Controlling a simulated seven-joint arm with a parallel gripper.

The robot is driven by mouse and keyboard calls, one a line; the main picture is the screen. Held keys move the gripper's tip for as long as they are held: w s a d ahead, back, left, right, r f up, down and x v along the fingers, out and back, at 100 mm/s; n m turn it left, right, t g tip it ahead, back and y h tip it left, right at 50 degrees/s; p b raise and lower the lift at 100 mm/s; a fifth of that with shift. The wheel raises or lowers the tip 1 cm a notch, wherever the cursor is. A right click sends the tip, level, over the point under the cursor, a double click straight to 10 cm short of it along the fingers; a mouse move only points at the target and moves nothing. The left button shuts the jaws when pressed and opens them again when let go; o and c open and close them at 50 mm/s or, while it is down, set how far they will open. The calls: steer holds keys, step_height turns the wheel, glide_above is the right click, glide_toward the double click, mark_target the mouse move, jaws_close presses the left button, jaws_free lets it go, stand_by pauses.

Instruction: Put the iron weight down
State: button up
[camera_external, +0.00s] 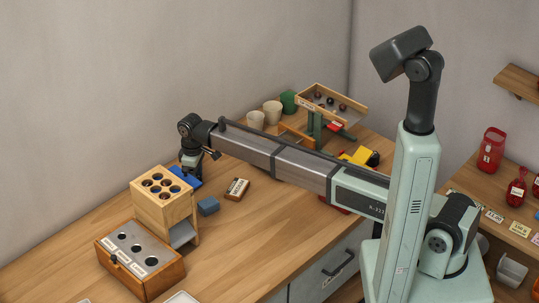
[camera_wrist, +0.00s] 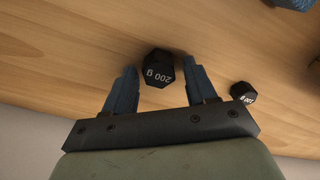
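In the wrist view, a black hexagonal iron weight (camera_wrist: 158,68) marked 200 g is between the fingertips of my gripper (camera_wrist: 159,64). The two blue fingers stand apart, with a gap visible on each side of the weight. The weight appears to be on the wooden table (camera_wrist: 70,40). A second black weight (camera_wrist: 243,92), with white lettering, is right of the right finger. In the external view my gripper (camera_external: 190,165) is low behind the wooden block with holes. Its fingertips and the weights are hidden or too small to make out there.
The wooden block with holes (camera_external: 150,205) and a wooden box with a grey holed top (camera_external: 115,262) stand in front of my gripper. A blue-grey block (camera_external: 208,206) and a small brown box (camera_external: 237,189) lie to the right. Cups (camera_external: 272,112) stand farther back.

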step_height(320, 180, up, 12)
steer(key=shift+r, duration=0.15)
stand_by(0.7)
stand_by(1.5)
steer(key=o, duration=0.3)
